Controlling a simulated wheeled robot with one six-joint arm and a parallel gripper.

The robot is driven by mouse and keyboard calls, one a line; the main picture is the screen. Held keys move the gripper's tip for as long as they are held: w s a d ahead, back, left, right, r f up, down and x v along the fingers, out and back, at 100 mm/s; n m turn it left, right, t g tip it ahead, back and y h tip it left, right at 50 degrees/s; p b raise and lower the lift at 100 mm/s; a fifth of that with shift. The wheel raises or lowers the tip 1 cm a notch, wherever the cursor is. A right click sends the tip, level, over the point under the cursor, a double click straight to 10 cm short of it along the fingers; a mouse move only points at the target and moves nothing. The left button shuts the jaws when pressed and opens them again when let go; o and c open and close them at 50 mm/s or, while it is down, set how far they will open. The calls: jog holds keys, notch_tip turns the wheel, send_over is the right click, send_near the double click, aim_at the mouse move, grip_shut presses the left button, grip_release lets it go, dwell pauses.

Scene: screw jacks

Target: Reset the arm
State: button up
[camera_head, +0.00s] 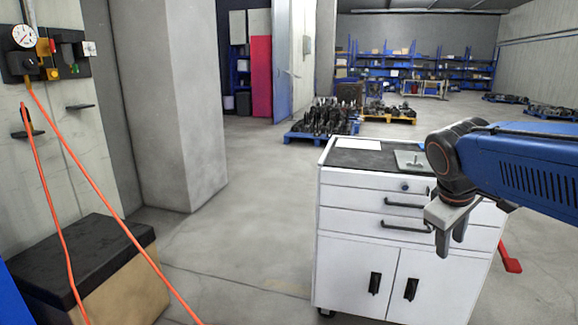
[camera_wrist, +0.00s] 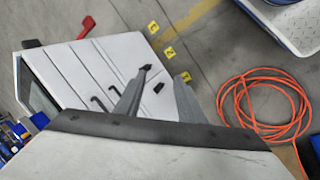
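My blue arm reaches in from the right in the head view. My gripper (camera_head: 451,243) points down in front of the white tool cabinet (camera_head: 352,244). Its two grey fingers are apart with nothing between them. The wrist view also shows my gripper (camera_wrist: 160,84), with the fingers spread and empty. The cabinet's white front (camera_wrist: 92,72) and dark handles lie beyond the fingers in that view. I cannot tell the exact gap between fingers and cabinet.
A grey plate (camera_head: 409,158) and a white sheet (camera_head: 358,144) lie on the cabinet top. A coiled orange hose (camera_wrist: 232,101) and yellow markers (camera_wrist: 169,51) are on the floor. A black-topped box (camera_head: 75,258) stands left. Floor between box and cabinet is clear.

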jog(key=s+a+f+m+y, duration=0.1)
jog(key=s+a+f+m, duration=0.1)
jog(key=s+f, duration=0.3)
jog(key=s+a+f+m+t+y, duration=0.1)
jog(key=s+a+f+m+y, duration=0.1)
jog(key=s+f, duration=0.4)
jog(key=s+a+m, duration=0.1)
jog(key=s+a, duration=0.1)
jog(key=s, duration=0.1)
jog(key=shift+s+a+f+m+t+y, duration=0.15)
jog(key=shift+s+a+m+t+y, duration=0.05)
jog(key=shift+a+m+t+y, duration=0.1)
